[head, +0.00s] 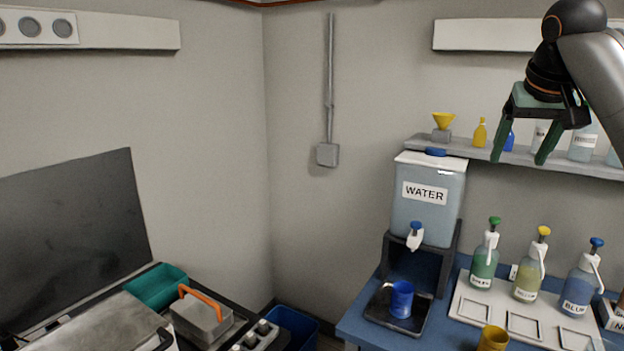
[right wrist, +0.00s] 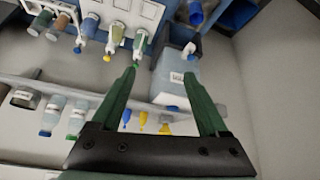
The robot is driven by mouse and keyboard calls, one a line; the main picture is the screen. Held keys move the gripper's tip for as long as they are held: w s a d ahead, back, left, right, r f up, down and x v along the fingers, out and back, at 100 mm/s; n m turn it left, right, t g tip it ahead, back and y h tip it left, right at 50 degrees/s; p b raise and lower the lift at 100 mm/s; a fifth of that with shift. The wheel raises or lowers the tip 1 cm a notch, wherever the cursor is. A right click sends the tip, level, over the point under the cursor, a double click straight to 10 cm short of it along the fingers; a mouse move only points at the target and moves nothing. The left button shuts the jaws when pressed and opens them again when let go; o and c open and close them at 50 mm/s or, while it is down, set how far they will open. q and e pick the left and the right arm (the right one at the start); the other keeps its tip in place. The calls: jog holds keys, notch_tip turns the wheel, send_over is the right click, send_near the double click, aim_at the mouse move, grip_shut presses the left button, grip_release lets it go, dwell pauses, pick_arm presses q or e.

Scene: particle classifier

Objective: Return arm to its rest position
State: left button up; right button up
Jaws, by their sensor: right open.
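My right gripper (head: 518,160) is at the upper right of the head view, raised in front of the wall shelf, with its green fingers pointing down. Its fingers are spread apart with nothing between them. The right wrist view shows the same open fingers (right wrist: 160,88) over the shelf and the bench beyond. My right arm comes in from the right edge. My left gripper does not show in the head view.
A wall shelf (head: 590,168) with small bottles lies behind the gripper. Below stand a water tank (head: 428,215), a blue cup (head: 401,299), a yellow cup (head: 493,339) and green, yellow and blue dispenser bottles (head: 579,290).

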jog(key=w+a+f+n+y, duration=0.1)
jog(key=w+a+f, duration=0.25)
jog(key=f, duration=0.65)
jog(key=w+a+f+n, duration=0.2)
jog(key=a+f, duration=0.2)
jog(key=f, duration=0.7)
jog(key=w+a+f+n+y, duration=0.15)
jog(key=a+f, duration=0.25)
jog(key=f, duration=0.6)
jog(key=s+a+f+n+t+y, duration=0.1)
jog(key=s+a+f, duration=0.1)
jog(key=f, duration=0.4)
jog(key=s+a+f, duration=0.2)
jog(key=a+f, duration=0.1)
jog(key=f, duration=0.4)
jog(key=s+a+f+t+y, duration=0.15)
jog(key=s+a+f, duration=0.25)
jog(key=s+f, duration=0.9)
jog(key=s+d+f, duration=0.1)
jog(key=s+f, duration=0.1)
jog(key=s, duration=0.7)
jog(key=s+d+f, duration=0.2)
jog(key=s, duration=0.8)
jog(key=shift+s+f+t, duration=0.2)
jog(key=shift+t, duration=0.15)
